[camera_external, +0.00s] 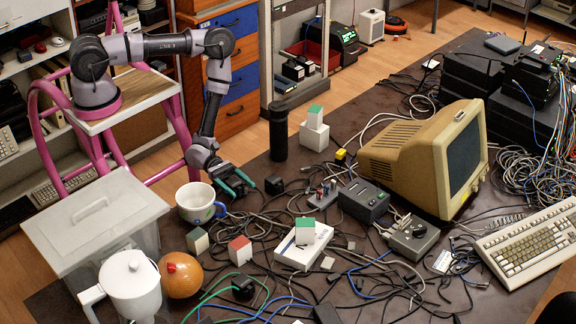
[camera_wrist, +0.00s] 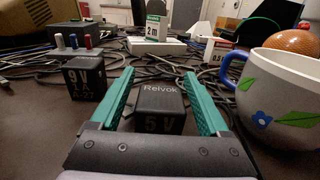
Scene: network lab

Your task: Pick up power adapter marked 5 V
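The black power adapter marked 5 V (camera_wrist: 159,106), with "Relvok" on its top, sits on the dark table in the wrist view. My gripper (camera_wrist: 160,82) is open, with one green finger on each side of this adapter. A narrow gap shows at the left finger; I cannot tell whether the right finger touches it. Part of its front is hidden by the gripper body. In the external view my gripper (camera_external: 236,183) is low over the table beside the mug, and the adapter there is not clearly seen. A second black adapter marked 9 V (camera_wrist: 84,77) stands left of the left finger.
A white mug (camera_wrist: 282,95) with a blue handle stands close to the right finger. Loose cables (camera_wrist: 225,75) lie beyond the fingertips. A white box (camera_external: 303,246), an orange ball (camera_external: 181,275) and a beige monitor (camera_external: 415,160) are also on the table.

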